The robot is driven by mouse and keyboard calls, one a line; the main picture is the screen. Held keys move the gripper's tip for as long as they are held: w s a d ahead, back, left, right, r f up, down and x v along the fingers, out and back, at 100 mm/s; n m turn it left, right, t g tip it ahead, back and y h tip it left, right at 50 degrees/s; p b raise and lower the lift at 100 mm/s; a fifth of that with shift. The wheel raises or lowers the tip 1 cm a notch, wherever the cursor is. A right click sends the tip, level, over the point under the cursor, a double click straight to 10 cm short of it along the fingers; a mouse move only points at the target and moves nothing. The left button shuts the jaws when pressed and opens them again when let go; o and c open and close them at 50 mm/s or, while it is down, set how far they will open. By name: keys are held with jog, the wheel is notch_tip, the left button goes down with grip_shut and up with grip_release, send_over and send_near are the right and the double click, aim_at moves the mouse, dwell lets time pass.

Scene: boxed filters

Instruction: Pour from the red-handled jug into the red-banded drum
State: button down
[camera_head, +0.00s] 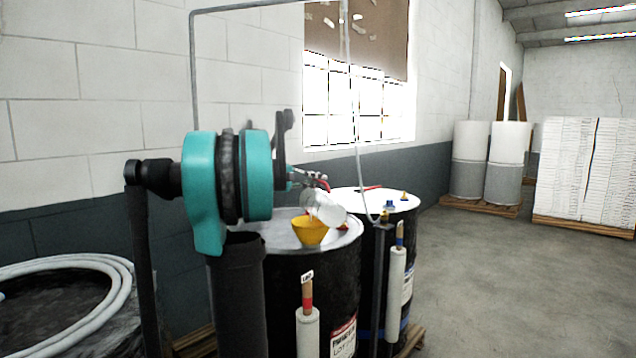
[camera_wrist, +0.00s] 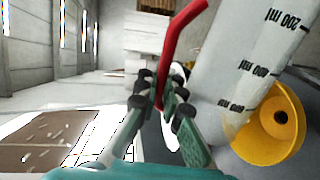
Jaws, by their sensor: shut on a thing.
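My gripper (camera_head: 318,181) is shut on the red handle (camera_wrist: 182,40) of a clear jug (camera_head: 327,208) with black volume marks. The jug is tilted steeply, with its mouth down at the yellow funnel (camera_head: 310,231). The funnel stands on the lid of the near black drum (camera_head: 310,275), which has a red-topped label and a red-banded stick in front. In the wrist view the jug (camera_wrist: 235,65) reaches over the funnel's rim (camera_wrist: 293,107). I cannot tell whether liquid is flowing.
A second black drum (camera_head: 405,278) with a blue band stands just behind and right. A thin grey pipe (camera_head: 355,110) rises near it. A coiled hose (camera_head: 122,285) lies at left. Wrapped rolls (camera_head: 508,150) and a white stack (camera_head: 580,170) stand far right; floor between is clear.

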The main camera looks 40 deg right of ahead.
jog(key=shift+w+d+r+n, duration=0.15)
jog(key=shift+w+n, duration=0.3)
jog(key=shift+w, duration=0.1)
jog(key=shift+w+d+r+n, duration=0.2)
jog(key=shift+w+n, duration=0.3)
jog(key=shift+w, duration=0.1)
jog(key=shift+w+d+r+n, duration=0.15)
jog(key=shift+w+n, duration=0.3)
jog(key=shift+w, duration=0.1)
dwell(2.6)
jog(key=shift+w+d+n+g, duration=0.25)
jog(key=shift+w+n, duration=0.3)
jog(key=shift+w, duration=0.2)
jog(key=shift+w+d+n+g, duration=0.25)
jog(key=shift+w+n, duration=0.3)
jog(key=shift+w, duration=0.15)
dwell(2.2)
